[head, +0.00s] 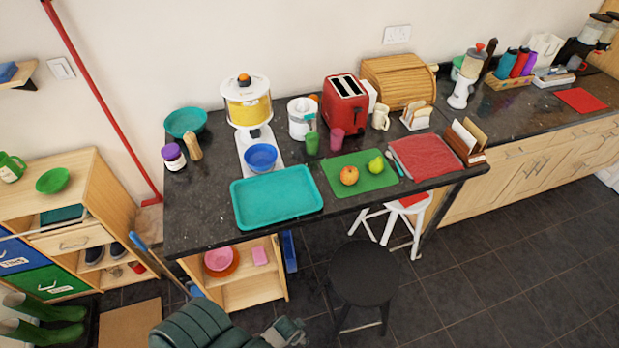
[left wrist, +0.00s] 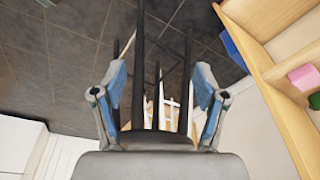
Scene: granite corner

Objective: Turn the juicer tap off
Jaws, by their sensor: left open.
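The juicer (head: 249,103) is a yellow container with a white lid, standing at the back of the dark granite counter (head: 215,215). Its small dark tap (head: 255,132) shows at the lower front, too small to tell how its handle is turned. A blue bowl (head: 261,157) stands below and in front of the tap. My left gripper (left wrist: 160,68) is open and empty in the left wrist view, with black stool legs beyond its fingers. In the head view my left arm is low, below the counter's front edge, far from the juicer. My right gripper does not show.
A teal tray (head: 276,196) lies at the counter's front edge before the bowl. A white juice press (head: 301,122), green cup (head: 312,143) and pink cup (head: 337,140) stand right of the juicer. A black stool (head: 364,275) stands on the floor. The counter left of the tray is clear.

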